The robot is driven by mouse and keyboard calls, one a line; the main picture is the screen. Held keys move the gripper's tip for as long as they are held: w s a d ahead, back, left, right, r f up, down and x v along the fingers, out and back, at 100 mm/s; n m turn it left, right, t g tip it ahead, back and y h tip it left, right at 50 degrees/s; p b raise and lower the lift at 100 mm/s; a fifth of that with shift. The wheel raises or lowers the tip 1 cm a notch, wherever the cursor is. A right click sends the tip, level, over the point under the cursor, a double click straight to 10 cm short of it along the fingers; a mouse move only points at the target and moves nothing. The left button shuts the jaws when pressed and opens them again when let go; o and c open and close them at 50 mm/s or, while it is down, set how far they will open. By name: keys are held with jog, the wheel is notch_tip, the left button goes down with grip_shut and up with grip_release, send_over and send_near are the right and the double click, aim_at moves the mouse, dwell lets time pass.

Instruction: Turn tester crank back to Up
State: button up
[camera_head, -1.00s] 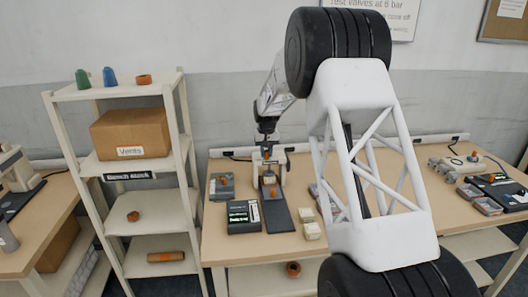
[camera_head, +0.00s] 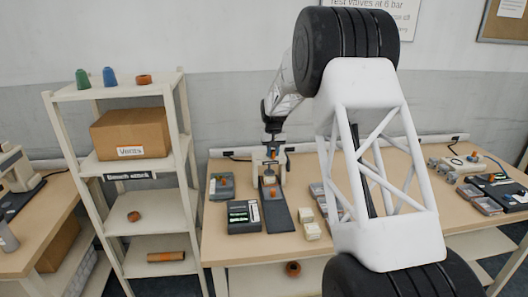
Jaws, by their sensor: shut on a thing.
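The tester (camera_head: 284,172) is a small pale upright device on the wooden bench, with an orange part at its middle and a dark base strip (camera_head: 278,215) running forward. My gripper (camera_head: 272,147) reaches down onto the top of the tester from behind and is shut on its crank. The crank is small and mostly covered by my gripper, so its exact angle cannot be read. A dark box with a lit green display (camera_head: 238,211) sits in front of the tester to the left; its text is too small to read.
Small cream blocks (camera_head: 309,230) and grey trays stand to the right, partly behind my arm. A shelf rack (camera_head: 190,190) holding a Vents box (camera_head: 130,133) stands left of the bench.

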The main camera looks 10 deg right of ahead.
jog(key=shift+d, duration=0.1)
jog(key=shift+w+d, duration=0.35)
jog(key=shift+d, duration=0.2)
jog(key=shift+w+d, duration=0.3)
jog(key=shift+d, duration=0.25)
jog(key=shift+w+d, duration=0.3)
jog(key=shift+w, duration=0.35)
jog(key=shift+w+d, duration=0.3)
jog(key=shift+w, duration=0.3)
jog(key=shift+w, duration=0.3)
jog(key=o, duration=0.7)
